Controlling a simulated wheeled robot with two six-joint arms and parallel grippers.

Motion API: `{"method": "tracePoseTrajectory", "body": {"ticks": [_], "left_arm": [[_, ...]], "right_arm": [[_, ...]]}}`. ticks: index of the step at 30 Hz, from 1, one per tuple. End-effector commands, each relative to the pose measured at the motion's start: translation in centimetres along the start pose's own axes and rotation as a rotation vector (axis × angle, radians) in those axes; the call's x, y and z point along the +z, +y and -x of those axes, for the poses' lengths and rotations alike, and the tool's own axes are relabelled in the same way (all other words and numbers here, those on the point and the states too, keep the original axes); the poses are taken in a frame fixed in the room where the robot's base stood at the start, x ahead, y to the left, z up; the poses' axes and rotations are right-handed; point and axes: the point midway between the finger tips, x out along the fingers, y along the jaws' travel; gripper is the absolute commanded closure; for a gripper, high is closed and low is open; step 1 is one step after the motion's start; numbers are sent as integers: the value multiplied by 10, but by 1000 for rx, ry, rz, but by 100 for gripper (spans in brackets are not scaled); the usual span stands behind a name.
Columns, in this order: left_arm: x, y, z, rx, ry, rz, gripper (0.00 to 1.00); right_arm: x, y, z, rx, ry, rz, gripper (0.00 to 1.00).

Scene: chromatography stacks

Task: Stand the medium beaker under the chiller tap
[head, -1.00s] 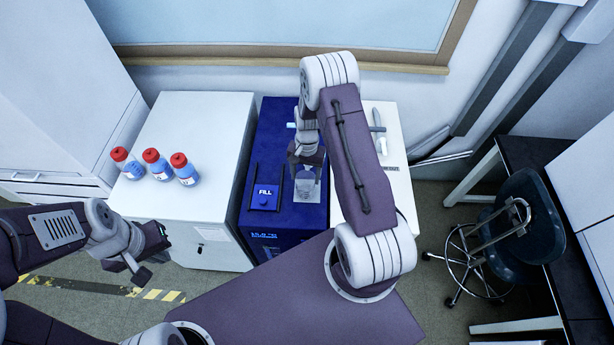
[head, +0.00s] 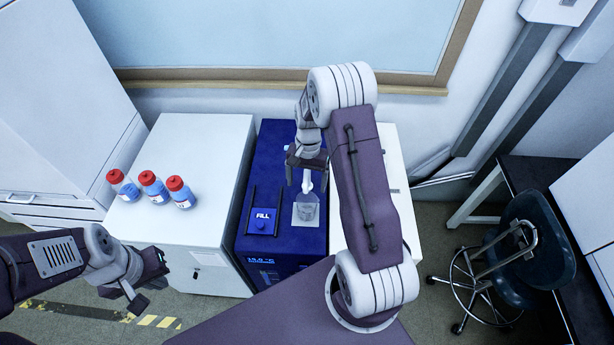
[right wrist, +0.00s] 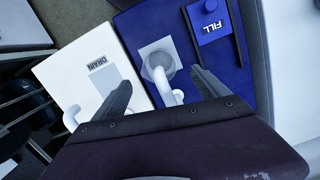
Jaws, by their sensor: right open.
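The medium beaker (head: 306,208) is clear and stands upright on a light square pad (head: 299,222) on top of the blue chiller (head: 280,148). The white tap (head: 307,183) comes over the beaker from behind, its end above the beaker's mouth. The beaker also shows in the right wrist view (right wrist: 157,64), with the curved tap (right wrist: 164,88) over it. My right gripper (head: 306,178) is open and empty, behind and above the beaker, with its fingers apart on either side of the tap. My left gripper (head: 150,282) is open and empty, low at the left, away from the chiller.
A blue FILL plate (head: 262,221) between dark rails lies left of the beaker. Three red-capped bottles (head: 153,187) stand on the white cabinet (head: 210,150) at the left. A white unit marked DRAIN (right wrist: 96,62) adjoins the chiller. A stool (head: 525,245) stands at the right.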

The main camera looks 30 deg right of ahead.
Motion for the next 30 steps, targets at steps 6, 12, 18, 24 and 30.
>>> {"method": "tracePoseTrajectory", "body": {"ticks": [6, 12, 18, 24, 30], "left_arm": [[1, 0, -10, 0, 0, 0, 100], [1, 0, -10, 0, 0, 0, 100], [1, 0, -10, 0, 0, 0, 100], [1, 0, -10, 0, 0, 0, 100], [1, 0, -10, 0, 0, 0, 100]], "right_arm": [[-1, 0, 38, -1, 1, -1, 16], [0, 0, 48, 0, -1, 0, 16], [62, -1, 65, -6, 74, 258, 16], [144, 20, 66, -13, 181, 627, 16], [165, 31, 62, -12, 209, 729, 16]]}}
